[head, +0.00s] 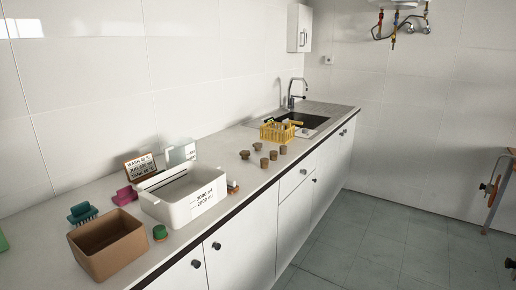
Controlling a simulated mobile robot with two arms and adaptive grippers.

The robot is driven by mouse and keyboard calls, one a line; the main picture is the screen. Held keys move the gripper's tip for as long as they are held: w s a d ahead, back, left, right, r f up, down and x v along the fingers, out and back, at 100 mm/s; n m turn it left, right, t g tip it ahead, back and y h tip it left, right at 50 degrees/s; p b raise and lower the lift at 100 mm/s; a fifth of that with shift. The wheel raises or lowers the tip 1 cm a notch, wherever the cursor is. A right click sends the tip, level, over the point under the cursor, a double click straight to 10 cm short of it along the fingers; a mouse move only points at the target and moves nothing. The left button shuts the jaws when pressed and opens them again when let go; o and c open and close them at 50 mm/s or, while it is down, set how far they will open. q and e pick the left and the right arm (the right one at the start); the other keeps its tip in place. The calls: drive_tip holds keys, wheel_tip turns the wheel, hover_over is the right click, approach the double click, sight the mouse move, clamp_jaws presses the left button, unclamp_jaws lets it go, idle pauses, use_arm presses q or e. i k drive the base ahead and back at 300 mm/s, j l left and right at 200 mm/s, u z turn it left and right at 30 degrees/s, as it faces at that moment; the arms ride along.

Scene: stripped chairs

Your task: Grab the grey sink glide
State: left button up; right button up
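I cannot make out a grey glide for certain. A small pale grey-white piece (303,132) lies beside the sink (312,121), too small to identify. Several small brown round pieces (264,162) stand on the counter in front of the yellow rack (277,132); they look brown, not grey. The sink's inside is mostly hidden from this angle. Neither of my grippers shows in the head view.
On the long counter (225,147) stand a white tub (182,205), a brown box (108,245), brushes (83,212) and small signs (140,166). A faucet (291,95) rises behind the sink. Wooden frame parts (493,190) show at the right edge. The floor (385,240) between is clear.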

sight(283, 148)
drive_tip(key=i+l+z, duration=0.1)
drive_tip(key=i, duration=0.5)
drive_tip(key=i+l+z, duration=0.1)
drive_tip(key=i+l, duration=0.15)
drive_tip(key=i, duration=0.4)
